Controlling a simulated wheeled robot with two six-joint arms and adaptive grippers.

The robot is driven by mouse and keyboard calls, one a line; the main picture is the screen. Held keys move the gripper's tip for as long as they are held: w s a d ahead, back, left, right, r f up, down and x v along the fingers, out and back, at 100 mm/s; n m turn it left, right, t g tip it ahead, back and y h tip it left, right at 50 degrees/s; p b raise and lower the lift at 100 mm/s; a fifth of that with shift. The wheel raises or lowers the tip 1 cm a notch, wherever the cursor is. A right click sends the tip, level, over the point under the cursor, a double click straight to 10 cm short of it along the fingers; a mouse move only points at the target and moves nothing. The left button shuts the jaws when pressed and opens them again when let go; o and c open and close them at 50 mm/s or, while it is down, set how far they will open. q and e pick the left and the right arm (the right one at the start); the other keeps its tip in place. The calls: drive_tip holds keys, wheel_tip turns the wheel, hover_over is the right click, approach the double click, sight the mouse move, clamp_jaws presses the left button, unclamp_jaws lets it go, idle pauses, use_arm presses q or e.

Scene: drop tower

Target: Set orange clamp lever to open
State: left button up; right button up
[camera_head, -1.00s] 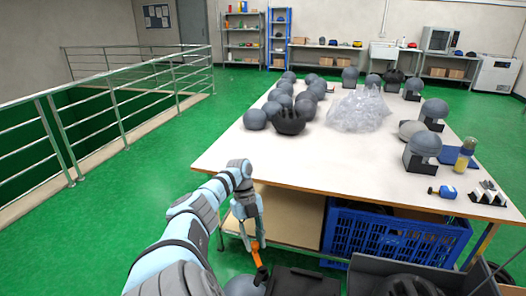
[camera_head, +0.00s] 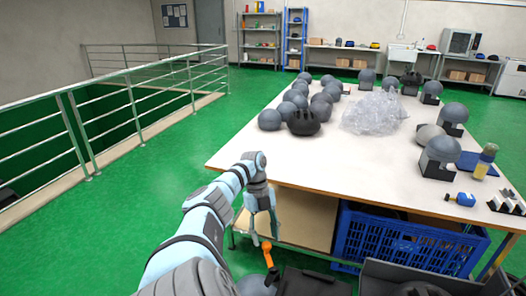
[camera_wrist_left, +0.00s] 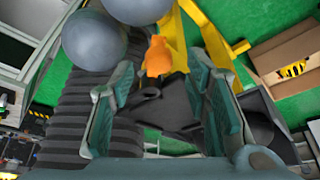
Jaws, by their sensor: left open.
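The orange clamp lever (camera_head: 267,252) stands below and in front of the table's near edge, next to a grey dome shape partly hidden by my arm. My left gripper (camera_head: 262,222) points down just above the lever. In the left wrist view the gripper (camera_wrist_left: 160,85) has its two fingers wide apart, and the orange lever (camera_wrist_left: 157,57) shows in the gap between them, toward the top. I cannot tell whether a finger touches it. A dark bracket or pivot part lies below the lever there. My right gripper is not in view.
The white table (camera_head: 340,170) holds grey spheres, a crumpled clear plastic bag (camera_head: 375,112) and a dark helmet (camera_head: 303,122). A blue crate (camera_head: 405,245) sits under it. Yellow bars (camera_wrist_left: 212,40) and a grey sphere (camera_wrist_left: 93,40) flank the lever. Green floor at left is clear up to the railing.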

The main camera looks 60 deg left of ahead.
use_arm(q)
drive_tip(key=v, duration=0.9)
drive_tip(key=shift+a+r, duration=0.2)
drive_tip(key=shift+r, duration=0.15)
hover_over(269, 258)
drive_tip(key=a, duration=0.3)
wheel_tip(269, 258, down, 11)
drive_tip(key=shift+w, duration=0.15)
drive_tip(key=shift+w+d, duration=0.1)
drive_tip(key=shift+d, duration=0.05)
drive_tip(key=shift+s+n, duration=0.3)
